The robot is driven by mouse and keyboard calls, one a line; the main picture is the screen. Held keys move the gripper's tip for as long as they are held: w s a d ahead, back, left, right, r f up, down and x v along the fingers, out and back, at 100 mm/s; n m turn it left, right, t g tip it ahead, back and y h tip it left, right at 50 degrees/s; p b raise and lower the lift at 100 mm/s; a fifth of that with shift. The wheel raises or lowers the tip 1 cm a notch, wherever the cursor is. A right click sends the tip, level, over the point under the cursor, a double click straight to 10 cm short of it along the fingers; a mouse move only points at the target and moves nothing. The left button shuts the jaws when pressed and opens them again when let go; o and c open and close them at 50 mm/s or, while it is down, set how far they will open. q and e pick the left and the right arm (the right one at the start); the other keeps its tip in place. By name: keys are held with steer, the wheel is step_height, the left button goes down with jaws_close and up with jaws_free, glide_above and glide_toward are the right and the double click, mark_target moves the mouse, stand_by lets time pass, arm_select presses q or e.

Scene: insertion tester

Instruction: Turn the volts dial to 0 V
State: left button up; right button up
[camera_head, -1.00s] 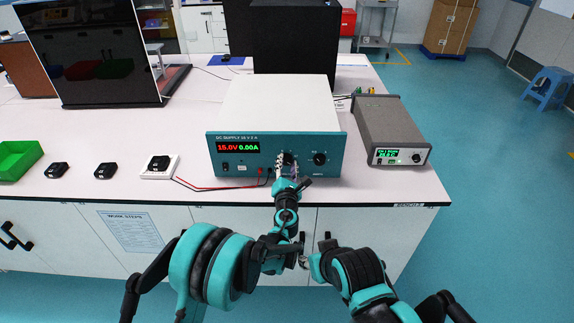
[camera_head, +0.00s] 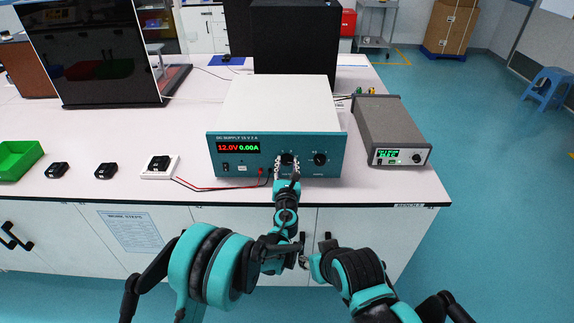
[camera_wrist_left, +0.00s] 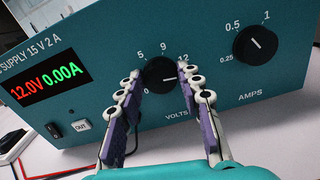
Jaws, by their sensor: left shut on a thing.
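The teal-fronted DC supply (camera_head: 230,168) stands on the bench, and its display (camera_head: 238,148) reads 12.0V and 0.00A. The black volts dial (camera_wrist_left: 158,75) is on its front panel, with the numbers 5, 9 and 12 around it and a 0 below. Its white pointer line points right, towards the 12 side. My left gripper (camera_wrist_left: 160,70) is shut on the volts dial, one finger on each side; in the head view the gripper (camera_head: 287,167) is at the panel and partly covers the dial.
The amps dial (camera_wrist_left: 256,44) is close to the right of the left fingers. An OUT button (camera_wrist_left: 81,126) is below the display. A grey instrument (camera_head: 390,132) stands right of the supply. Red and black leads (camera_head: 215,188) run left to a white block.

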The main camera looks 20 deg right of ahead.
arm_select(q)
steer(key=n, duration=0.5)
steer(key=shift+a+n, duration=0.1)
steer(key=shift+n, duration=0.2)
steer(key=n, duration=1)
steer(key=shift+a+f+n, duration=0.1)
steer(key=shift+n, duration=0.3)
steer(key=n, duration=0.6)
steer(key=shift+f, duration=0.1)
steer(key=n, duration=0.5)
steer(key=shift+f+n, duration=0.1)
steer(key=shift+n, duration=0.3)
steer(key=n, duration=1)
steer(key=shift+d+n, duration=0.2)
steer(key=shift+n, duration=0.2)
steer(key=n, duration=0.5)
steer(key=shift+n, duration=0.3)
